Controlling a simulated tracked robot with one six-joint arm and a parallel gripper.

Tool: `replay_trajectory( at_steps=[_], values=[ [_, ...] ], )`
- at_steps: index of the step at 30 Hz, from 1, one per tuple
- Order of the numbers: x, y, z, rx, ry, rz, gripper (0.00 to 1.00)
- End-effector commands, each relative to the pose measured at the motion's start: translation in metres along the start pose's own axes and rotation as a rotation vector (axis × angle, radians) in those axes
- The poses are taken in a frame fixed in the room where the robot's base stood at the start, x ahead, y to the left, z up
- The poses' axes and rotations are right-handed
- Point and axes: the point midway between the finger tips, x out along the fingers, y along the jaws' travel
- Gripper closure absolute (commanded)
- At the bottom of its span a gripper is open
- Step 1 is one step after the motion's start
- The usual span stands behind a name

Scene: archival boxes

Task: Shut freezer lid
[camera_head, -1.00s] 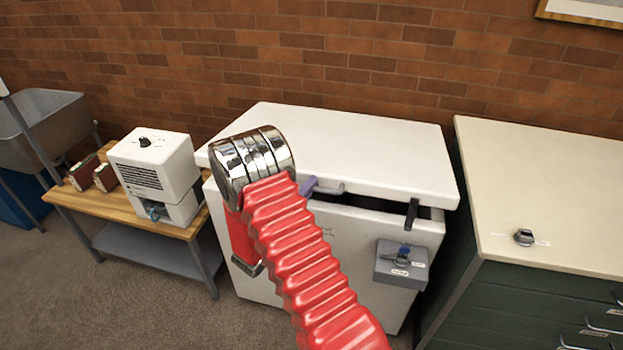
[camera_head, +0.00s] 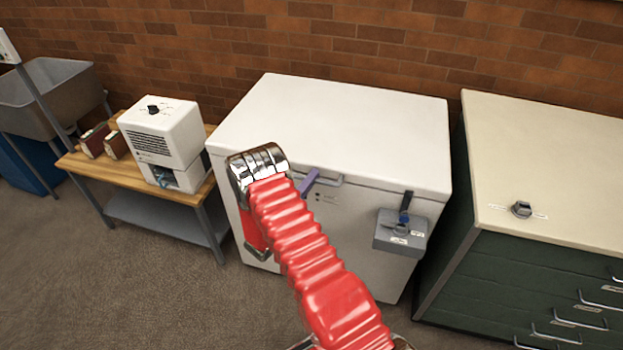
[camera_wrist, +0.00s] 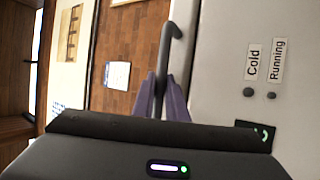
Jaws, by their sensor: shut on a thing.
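The white chest freezer (camera_head: 330,225) stands against the brick wall. Its lid (camera_head: 340,125) lies flat on the body, with no dark gap visible along the front edge. A dark latch strap (camera_head: 406,201) hangs from the lid's front right over a grey lock box (camera_head: 399,233). My gripper (camera_head: 309,182) is at the lid's front edge, its purple fingers at the handle (camera_head: 328,180). In the wrist view my gripper (camera_wrist: 172,100) is shut on the grey bar handle (camera_wrist: 165,60).
A wooden bench (camera_head: 92,168) with a white device (camera_head: 160,145) and red-brown boxes (camera_head: 105,141) stands at left. A green drawer cabinet (camera_head: 540,270) with a cream top stands close to the freezer's right. A grey sink (camera_head: 45,98) is far left. Floor in front is free.

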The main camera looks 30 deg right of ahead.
Motion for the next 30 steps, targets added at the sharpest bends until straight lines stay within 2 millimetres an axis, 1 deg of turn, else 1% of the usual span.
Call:
replay_trajectory(
  at_steps=[1, 12, 13, 20, 23, 26, 30],
  values=[
    [-0.006, -0.011, 0.006, -0.015, 0.004, -0.024, 1.0],
    [-0.007, -0.012, 0.007, -0.019, 0.006, -0.024, 1.0],
    [-0.007, -0.012, 0.007, -0.02, 0.007, -0.024, 0.86],
    [-0.005, -0.012, 0.007, -0.018, 0.004, -0.024, 0.7],
    [-0.005, -0.012, 0.007, -0.018, 0.003, -0.023, 0.69],
    [-0.01, -0.012, 0.007, -0.017, 0.005, -0.023, 0.69],
    [-0.025, -0.011, 0.006, -0.017, 0.006, -0.021, 0.69]
  ],
)
